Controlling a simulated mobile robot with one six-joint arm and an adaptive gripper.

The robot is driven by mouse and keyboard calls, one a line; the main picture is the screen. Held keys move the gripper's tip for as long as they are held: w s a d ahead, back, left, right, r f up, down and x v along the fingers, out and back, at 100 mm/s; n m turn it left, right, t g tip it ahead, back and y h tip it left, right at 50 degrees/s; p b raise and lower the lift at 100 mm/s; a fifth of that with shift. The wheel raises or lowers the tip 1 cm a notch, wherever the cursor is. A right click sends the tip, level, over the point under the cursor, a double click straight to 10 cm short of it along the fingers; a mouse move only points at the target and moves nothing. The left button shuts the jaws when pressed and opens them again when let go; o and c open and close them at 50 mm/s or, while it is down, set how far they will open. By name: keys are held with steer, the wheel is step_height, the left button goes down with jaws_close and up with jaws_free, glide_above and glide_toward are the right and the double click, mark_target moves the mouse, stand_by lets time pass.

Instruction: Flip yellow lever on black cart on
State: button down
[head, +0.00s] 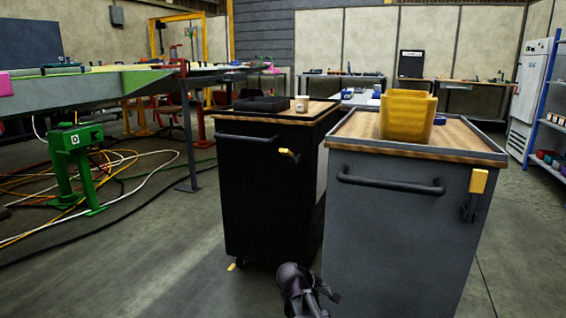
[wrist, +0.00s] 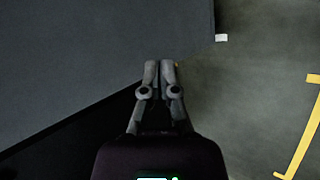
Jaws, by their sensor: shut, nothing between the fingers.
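The black cart (head: 265,205) stands left of a grey cart, its front panel facing me. Its yellow lever (head: 288,153) sits at the upper right of that panel, lying nearly sideways with a slight tilt. My gripper (wrist: 159,66) is shut and empty in the wrist view, its two fingers together. In the head view my arm's dark end shows low in front of the carts, well below the black cart's lever. The lever cannot be made out for certain in the wrist view.
The grey cart (head: 405,235) stands close on the right, with its own yellow lever (head: 478,181) upright and a yellow bin (head: 407,115) on top. Cables (head: 130,185) and a green stand (head: 78,165) lie to the left. Floor in front of the black cart's left is clear.

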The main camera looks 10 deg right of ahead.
steer(key=w+a+r+n+t+p, duration=0.2)
steer(key=w+a+r+n+t, duration=0.2)
steer(key=w+r+n, duration=0.2)
steer(key=w+a+r+n+t+h+p, duration=0.1)
steer(key=w+a+r+n+t+p, duration=0.2)
steer(key=w+a+r+n+t, duration=0.2)
steer(key=w+a+r+n+t+h+p, duration=0.1)
steer(key=w+a+r+n+t+p, duration=0.2)
steer(key=w+r+n, duration=0.4)
step_height(320, 180, up, 8)
steer(key=a+n+t, duration=0.1)
steer(key=a+n, duration=0.1)
steer(key=n, duration=0.1)
steer(key=shift+a+r+t, duration=0.2)
steer(key=shift+t, duration=0.1)
steer(key=shift+w+d, duration=0.1)
steer(key=shift+w, duration=0.1)
steer(key=p, duration=0.4)
glide_toward(286, 155)
steer(key=w+d+f, duration=0.2)
steer(key=w, duration=0.3)
steer(key=shift+w+d+r+p, duration=0.25)
steer(key=shift+r+p, duration=0.15)
steer(key=shift+r, duration=0.15)
steer(key=shift+w+d+r+p, duration=0.2)
steer(key=shift+r+p, duration=0.15)
steer(key=shift+r, duration=0.15)
steer(key=shift+w+d+r+p, duration=0.15)
steer(key=shift+d+r+p, duration=0.1)
steer(key=shift+r+p, duration=0.25)
